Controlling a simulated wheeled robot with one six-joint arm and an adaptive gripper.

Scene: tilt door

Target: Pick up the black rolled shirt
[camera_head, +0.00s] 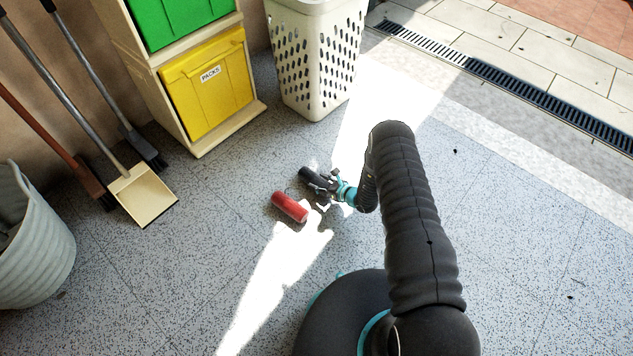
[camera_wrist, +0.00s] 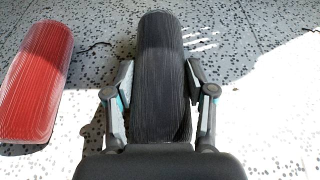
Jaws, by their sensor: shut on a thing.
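The black rolled shirt (camera_wrist: 161,60) is a dark ribbed cylinder in the middle of the wrist view. In the head view the black rolled shirt (camera_head: 309,176) shows as a small dark roll at the tip of my arm. My gripper (camera_wrist: 160,88) has one finger on each side of the roll and is shut on it. It also shows in the head view (camera_head: 326,185). The part of the roll nearest my palm is hidden. I cannot tell whether the roll is touching the floor.
A red roll (camera_head: 289,207) lies on the speckled floor just left of my gripper; it also shows in the wrist view (camera_wrist: 37,80). A perforated white basket (camera_head: 313,60), a shelf with a yellow bin (camera_head: 208,85), brooms and a dustpan (camera_head: 143,194) stand behind. Floor at right is clear.

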